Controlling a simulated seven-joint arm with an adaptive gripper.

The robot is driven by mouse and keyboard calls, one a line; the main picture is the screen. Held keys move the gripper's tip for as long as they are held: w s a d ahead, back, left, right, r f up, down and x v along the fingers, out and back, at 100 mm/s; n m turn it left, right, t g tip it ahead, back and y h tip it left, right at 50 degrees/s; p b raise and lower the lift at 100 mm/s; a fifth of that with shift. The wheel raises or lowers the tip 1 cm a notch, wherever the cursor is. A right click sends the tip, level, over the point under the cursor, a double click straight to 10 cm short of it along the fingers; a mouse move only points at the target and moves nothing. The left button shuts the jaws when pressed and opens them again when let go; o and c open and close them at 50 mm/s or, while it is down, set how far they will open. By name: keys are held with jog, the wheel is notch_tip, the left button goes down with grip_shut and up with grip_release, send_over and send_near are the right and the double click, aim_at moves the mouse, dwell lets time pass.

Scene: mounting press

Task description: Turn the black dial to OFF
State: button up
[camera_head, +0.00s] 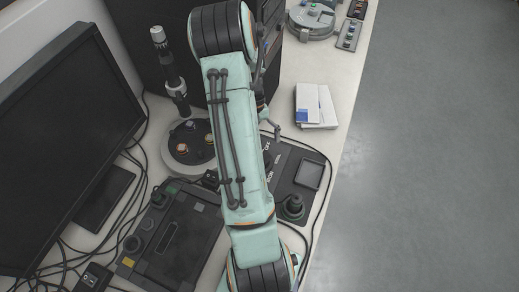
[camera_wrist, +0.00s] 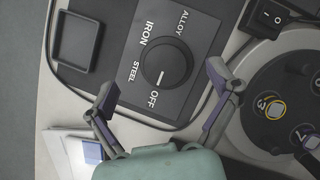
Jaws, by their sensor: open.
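The black dial (camera_wrist: 167,65) is round and sits on a grey panel (camera_wrist: 200,30) marked IRON, ALLOY, STEEL and OFF. Its white line points down in the wrist view, toward the OFF label (camera_wrist: 154,97). My gripper (camera_wrist: 161,77) is open, with one finger to the left of the dial and one to the right. Both fingers look apart from the dial, and nothing is between them but the view of the panel. In the head view my arm covers the dial, and only part of the labelled panel (camera_head: 283,160) shows.
A square recessed tray (camera_wrist: 76,42) is at upper left. White boxes (camera_head: 315,105) lie on the bench. A monitor (camera_head: 65,145) stands at left.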

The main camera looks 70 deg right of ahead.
notch_tip(320, 180, up, 3)
jog(key=shift+r, duration=0.1)
dwell(0.6)
jog(key=w+a+r+n+t+h, duration=0.25)
jog(key=w+a+r+n, duration=0.35)
jog(key=w+a+r, duration=0.65)
jog(key=s+a+r+n+t, duration=0.1)
jog(key=s+a+r+n, duration=0.15)
jog(key=a, duration=0.55)
jog(key=s+a+r+n, duration=0.2)
jog(key=a+n, duration=0.1)
jog(key=a, duration=0.5)
jog(key=s+a+f+g, duration=0.1)
jog(key=s+a+f, duration=0.1)
jog(key=s+f, duration=0.2)
jog(key=s+n, duration=0.1)
jog(key=s, duration=0.2)
jog(key=shift+s+a+f, duration=0.15)
jog(key=shift+s+a, duration=0.05)
jog(key=shift+a, duration=0.15)
